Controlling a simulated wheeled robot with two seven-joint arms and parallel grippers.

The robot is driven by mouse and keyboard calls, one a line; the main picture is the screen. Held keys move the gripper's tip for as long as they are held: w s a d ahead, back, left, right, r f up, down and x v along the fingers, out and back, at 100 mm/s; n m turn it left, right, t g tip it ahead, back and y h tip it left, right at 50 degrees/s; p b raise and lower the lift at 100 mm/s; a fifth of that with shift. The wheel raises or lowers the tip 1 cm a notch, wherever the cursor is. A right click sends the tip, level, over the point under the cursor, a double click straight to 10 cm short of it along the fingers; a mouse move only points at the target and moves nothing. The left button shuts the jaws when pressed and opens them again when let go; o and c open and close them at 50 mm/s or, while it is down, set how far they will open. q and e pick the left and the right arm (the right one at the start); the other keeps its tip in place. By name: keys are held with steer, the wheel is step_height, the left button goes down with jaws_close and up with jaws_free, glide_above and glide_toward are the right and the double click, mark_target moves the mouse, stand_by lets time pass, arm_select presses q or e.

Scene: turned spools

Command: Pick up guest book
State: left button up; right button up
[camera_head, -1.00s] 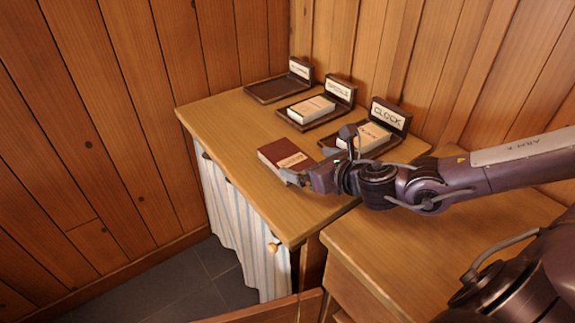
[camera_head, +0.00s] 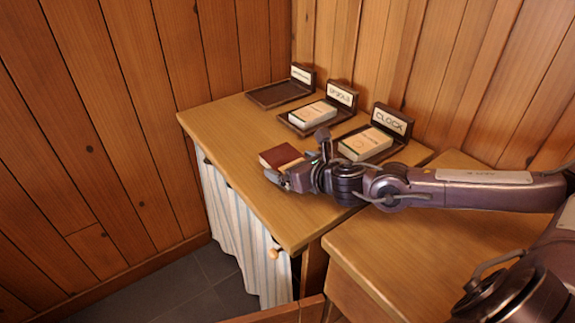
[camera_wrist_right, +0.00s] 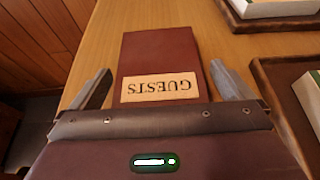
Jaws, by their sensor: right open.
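The guest book (camera_head: 281,156) is a dark red book lying flat on the wooden table, near its left front edge. In the right wrist view the guest book (camera_wrist_right: 160,52) shows a tan label reading GUESTS, upside down. My right gripper (camera_head: 272,175) is over the near end of the book and hides part of it in the head view. In the wrist view the right gripper (camera_wrist_right: 165,85) is open, with one finger on each side of the book and a gap to each. The left gripper is not in view.
Three dark trays with signs stand along the back: an empty one (camera_head: 268,98), one with a pale book (camera_head: 313,114), and the CLOCK tray with another pale book (camera_head: 366,144). The wooden table (camera_head: 225,120) is clear left of the guest book.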

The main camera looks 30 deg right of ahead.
steer(key=shift+w+f, duration=0.15)
steer(key=shift+w, duration=0.25)
steer(key=c, duration=1.1)
steer(key=shift+o, duration=0.2)
